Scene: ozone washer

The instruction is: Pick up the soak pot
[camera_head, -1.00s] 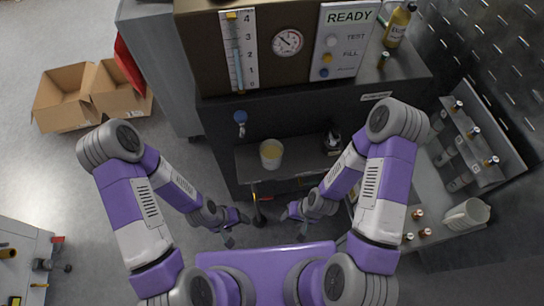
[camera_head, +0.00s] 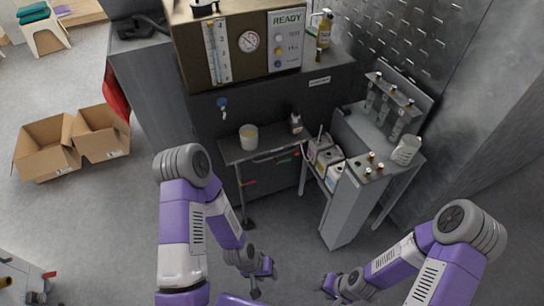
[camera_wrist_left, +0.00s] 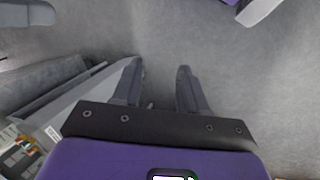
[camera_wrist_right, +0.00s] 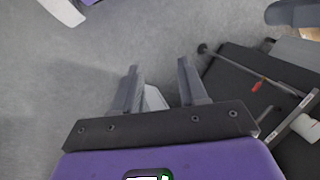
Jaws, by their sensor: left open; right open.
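The soak pot seems to be the white, round, open pot (camera_head: 249,137) with something yellowish at its top. It stands upright on the dark shelf (camera_head: 283,140) below the machine's blue tap (camera_head: 222,103). My left gripper (camera_head: 260,279) is open and empty, low over the floor in front of the shelf and well apart from the pot. My right gripper (camera_head: 332,288) is open and empty, further right and also apart from it. The left wrist view shows the left jaws (camera_wrist_left: 160,74) spread over bare floor. The right wrist view shows the right jaws (camera_wrist_right: 158,70) spread with nothing held.
A side stand (camera_head: 345,210) with several containers and a white jug (camera_head: 405,150) is to the right. Cardboard boxes (camera_head: 47,151) lie at left. The floor in front of the shelf is free.

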